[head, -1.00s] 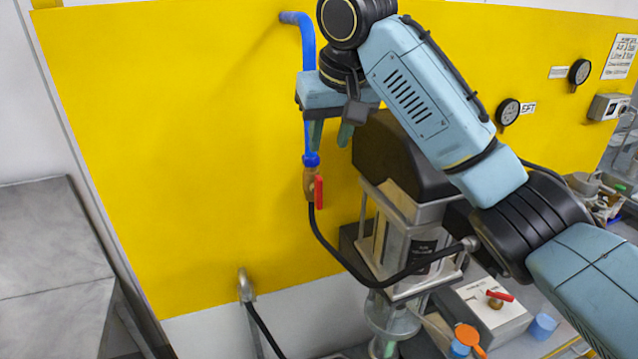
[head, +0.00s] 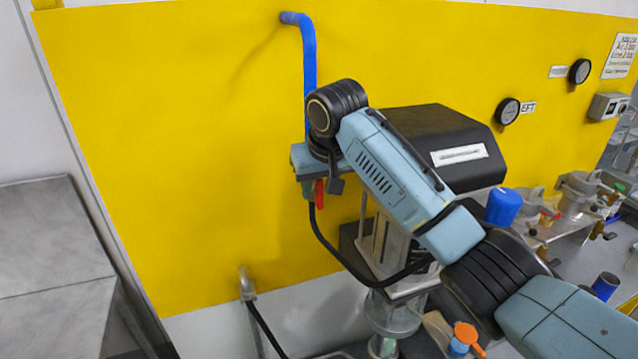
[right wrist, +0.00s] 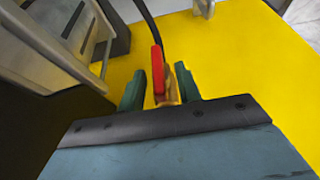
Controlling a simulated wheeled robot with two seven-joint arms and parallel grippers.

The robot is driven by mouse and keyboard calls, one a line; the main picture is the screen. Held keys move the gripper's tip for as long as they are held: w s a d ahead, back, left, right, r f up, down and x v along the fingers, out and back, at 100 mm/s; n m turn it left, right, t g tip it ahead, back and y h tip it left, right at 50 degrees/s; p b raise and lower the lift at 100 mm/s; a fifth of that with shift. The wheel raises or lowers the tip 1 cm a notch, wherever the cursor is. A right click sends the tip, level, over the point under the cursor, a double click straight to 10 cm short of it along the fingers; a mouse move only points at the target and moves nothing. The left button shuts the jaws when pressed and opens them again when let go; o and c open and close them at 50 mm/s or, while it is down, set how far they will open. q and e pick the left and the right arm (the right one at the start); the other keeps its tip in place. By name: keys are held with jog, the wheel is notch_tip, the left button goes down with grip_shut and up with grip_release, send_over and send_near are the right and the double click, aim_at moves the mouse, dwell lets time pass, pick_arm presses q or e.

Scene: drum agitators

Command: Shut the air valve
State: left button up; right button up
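The air valve is a brass body with a red lever, below the blue pipe (head: 309,60) on the yellow panel. In the head view its red lever (head: 319,194) hangs down along the black hose; my gripper hides most of the body. In the right wrist view the lever (right wrist: 158,70) and brass body (right wrist: 172,90) sit between the two green fingers of my right gripper (right wrist: 158,88). These fingers are open, with a gap left of the lever; the right finger is close beside the brass, contact unclear. My left gripper is in neither view.
A machine with a black top (head: 430,130) and a metal frame stands right of the valve, under my right arm. The black hose (head: 335,250) loops from the valve towards it. The yellow panel (head: 170,150) is clear to the left.

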grip_shut()
jog(key=y, duration=0.1)
jog(key=g+y, duration=0.1)
jog(key=y, duration=0.1)
jog(key=m+y, duration=0.1)
jog(key=y, duration=0.1)
jog(key=shift+w+d+f+g, duration=0.1)
jog(key=shift+d+f+g, duration=0.05)
jog(key=shift+d+g, duration=0.2)
grip_release()
jog(key=shift+d, duration=0.1)
